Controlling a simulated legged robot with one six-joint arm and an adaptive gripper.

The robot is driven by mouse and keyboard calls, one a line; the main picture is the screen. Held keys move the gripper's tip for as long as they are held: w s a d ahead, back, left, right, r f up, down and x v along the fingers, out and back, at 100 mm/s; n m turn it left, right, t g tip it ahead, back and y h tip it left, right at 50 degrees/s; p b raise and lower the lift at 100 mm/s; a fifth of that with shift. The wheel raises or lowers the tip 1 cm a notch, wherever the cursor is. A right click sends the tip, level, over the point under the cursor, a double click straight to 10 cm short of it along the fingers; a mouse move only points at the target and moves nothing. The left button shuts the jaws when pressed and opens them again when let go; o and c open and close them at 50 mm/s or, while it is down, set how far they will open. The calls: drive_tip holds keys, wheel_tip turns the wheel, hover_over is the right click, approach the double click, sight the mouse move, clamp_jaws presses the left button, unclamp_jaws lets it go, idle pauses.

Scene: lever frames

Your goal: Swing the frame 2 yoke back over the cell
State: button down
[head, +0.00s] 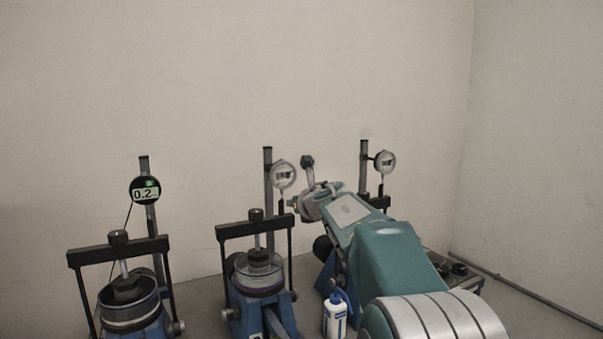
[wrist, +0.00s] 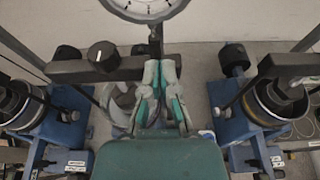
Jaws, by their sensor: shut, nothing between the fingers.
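That frame's blue base (head: 328,275) shows beside my arm, which hides most of the rest. In the wrist view my closed gripper (wrist: 160,92) is at a dark yoke bar (wrist: 82,71) with a dark knob (wrist: 102,56); I cannot tell whether they touch. A rounded metallic part (wrist: 118,105), perhaps a cell, is partly hidden left of the fingers. Frame numbers are unreadable. The middle frame's yoke (head: 236,230) stands upright over its cell (head: 258,276).
The left frame's yoke (head: 88,255) stands over its cell (head: 128,307); it has a digital gauge (head: 145,190). Dial gauges rise behind the middle (head: 283,175) and right (head: 385,161) frames. A white bottle (head: 335,316) stands beside the middle frame. Neighbouring frames flank my gripper closely.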

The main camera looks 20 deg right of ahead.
drive_tip(key=s+a+r+m+t, duration=0.1)
drive_tip(key=s+a+r+m, duration=0.1)
drive_tip(key=r, duration=0.4)
drive_tip(key=s+a+r+m+t, duration=0.1)
drive_tip(key=s+r, duration=0.1)
drive_tip(key=r, duration=0.4)
drive_tip(key=s+a+m+h, duration=0.2)
drive_tip(key=s+m+h, duration=0.3)
drive_tip(key=s+m, duration=0.75)
drive_tip(key=s+a+f+m+g+y, duration=0.1)
drive_tip(key=s+a+f+m+g, duration=0.2)
drive_tip(key=s+f+m, duration=0.4)
drive_tip(key=s+a+f+m+g+y, duration=0.2)
drive_tip(key=s+a+f+m+g, duration=0.2)
drive_tip(key=f, duration=0.9)
drive_tip(key=s+a+f+m+g+y, duration=0.1)
drive_tip(key=s+a+f+m+g, duration=0.3)
drive_tip(key=s+f+m, duration=0.6)
drive_tip(key=s+f, duration=0.1)
drive_tip(key=s, duration=0.2)
drive_tip(key=shift+s, duration=0.35)
